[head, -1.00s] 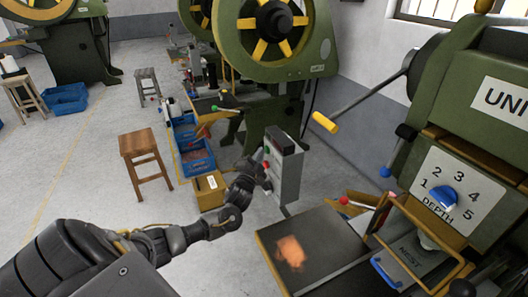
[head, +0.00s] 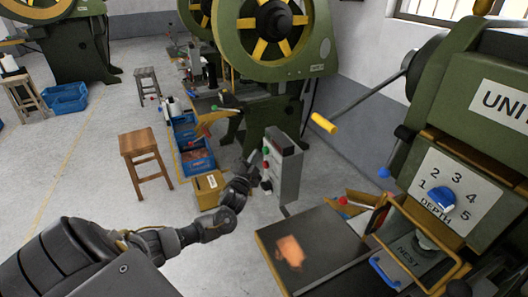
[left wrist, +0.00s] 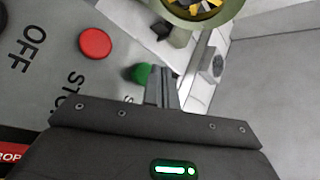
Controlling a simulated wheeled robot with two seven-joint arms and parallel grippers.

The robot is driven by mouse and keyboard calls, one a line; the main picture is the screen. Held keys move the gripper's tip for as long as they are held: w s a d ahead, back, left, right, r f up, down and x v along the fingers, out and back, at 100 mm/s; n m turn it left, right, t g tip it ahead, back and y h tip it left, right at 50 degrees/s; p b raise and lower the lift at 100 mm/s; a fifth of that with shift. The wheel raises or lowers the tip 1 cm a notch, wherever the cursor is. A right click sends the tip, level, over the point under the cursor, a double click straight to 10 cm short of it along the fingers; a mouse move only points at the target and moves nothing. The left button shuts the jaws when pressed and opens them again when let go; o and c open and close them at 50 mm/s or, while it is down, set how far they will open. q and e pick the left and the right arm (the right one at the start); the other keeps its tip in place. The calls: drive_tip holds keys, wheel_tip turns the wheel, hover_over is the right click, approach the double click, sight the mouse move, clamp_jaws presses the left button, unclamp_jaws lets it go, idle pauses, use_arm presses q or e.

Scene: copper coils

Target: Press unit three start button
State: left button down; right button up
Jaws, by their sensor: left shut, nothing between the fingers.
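The grey control box (head: 287,172) stands beside the press at the middle of the head view. Its left face carries a green button (head: 266,150) and red buttons (head: 265,166). My left gripper (head: 253,164) is shut and empty, just left of this face. In the left wrist view, the closed fingertips (left wrist: 163,76) are just right of the green button (left wrist: 140,74), which they partly overlap in the picture. I cannot tell whether they touch it. A red button (left wrist: 95,43) sits further left, near the lettering OFF and a partly hidden STO. My right gripper is not in view.
A green press with a UNI label (head: 505,104) and depth dial (head: 443,198) stands at the right. A dark plate (head: 310,245) with a copper-coloured patch lies in front of it. A wooden stool (head: 145,145) and blue crates (head: 195,155) stand at left on open floor.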

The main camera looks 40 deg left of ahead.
use_arm(q)
drive_tip(key=shift+s+a+p, duration=0.35)
drive_tip(key=shift+s+a, duration=0.05)
drive_tip(key=shift+s, duration=0.35)
drive_tip(key=shift+s+a+p, duration=0.3)
drive_tip(key=shift+s+a, duration=0.05)
drive_tip(key=shift+s, duration=0.4)
drive_tip(key=shift+s+a+p, duration=0.35)
drive_tip(key=shift+s+a, duration=0.05)
drive_tip(key=shift+s, duration=0.35)
